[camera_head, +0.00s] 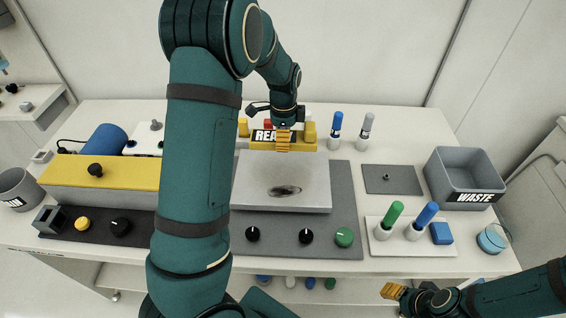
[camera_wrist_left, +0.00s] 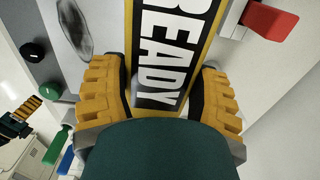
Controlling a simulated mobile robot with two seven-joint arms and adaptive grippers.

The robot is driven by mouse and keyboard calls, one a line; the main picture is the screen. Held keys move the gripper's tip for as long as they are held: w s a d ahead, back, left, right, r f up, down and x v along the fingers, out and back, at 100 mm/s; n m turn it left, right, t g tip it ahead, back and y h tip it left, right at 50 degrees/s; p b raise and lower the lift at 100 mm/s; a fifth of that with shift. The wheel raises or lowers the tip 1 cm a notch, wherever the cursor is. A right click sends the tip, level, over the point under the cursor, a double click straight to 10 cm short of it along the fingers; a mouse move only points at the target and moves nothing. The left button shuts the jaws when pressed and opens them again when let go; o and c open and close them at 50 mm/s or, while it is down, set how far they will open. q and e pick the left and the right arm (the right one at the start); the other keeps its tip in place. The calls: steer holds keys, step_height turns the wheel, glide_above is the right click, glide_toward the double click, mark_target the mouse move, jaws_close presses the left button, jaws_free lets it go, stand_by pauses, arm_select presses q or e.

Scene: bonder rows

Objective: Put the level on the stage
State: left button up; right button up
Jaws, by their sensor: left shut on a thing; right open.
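The grey stage (camera_head: 285,172) with a dark oval mark lies at the middle of the bench. Behind it is a yellow READY holder (camera_head: 255,143), whose label (camera_wrist_left: 165,50) fills the middle of the left wrist view. My left gripper (camera_head: 283,146) is low at the holder's right part, its fingers (camera_wrist_left: 160,98) on either side of the label strip. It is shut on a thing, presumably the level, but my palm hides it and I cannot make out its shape. My right gripper (camera_head: 392,291) is open and empty, off the bench's front edge.
Upright blue (camera_head: 336,123) and grey (camera_head: 366,125) markers stand behind the stage. A WASTE bin (camera_head: 465,170), a grey plate (camera_head: 390,180) and a white marker stand (camera_head: 400,248) are at the right. Knobs (camera_head: 306,236) line the stage's front. The stage top looks clear.

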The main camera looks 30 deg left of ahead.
mark_target(283, 160)
arm_select(q)
step_height(283, 160, down, 6)
steer(key=shift+r+b, duration=0.1)
steer(key=shift+b, duration=0.2)
steer(key=shift+w+f, duration=0.1)
steer(key=shift+f, duration=0.35)
steer(key=o, duration=1.3)
steer(key=shift+f, duration=0.1)
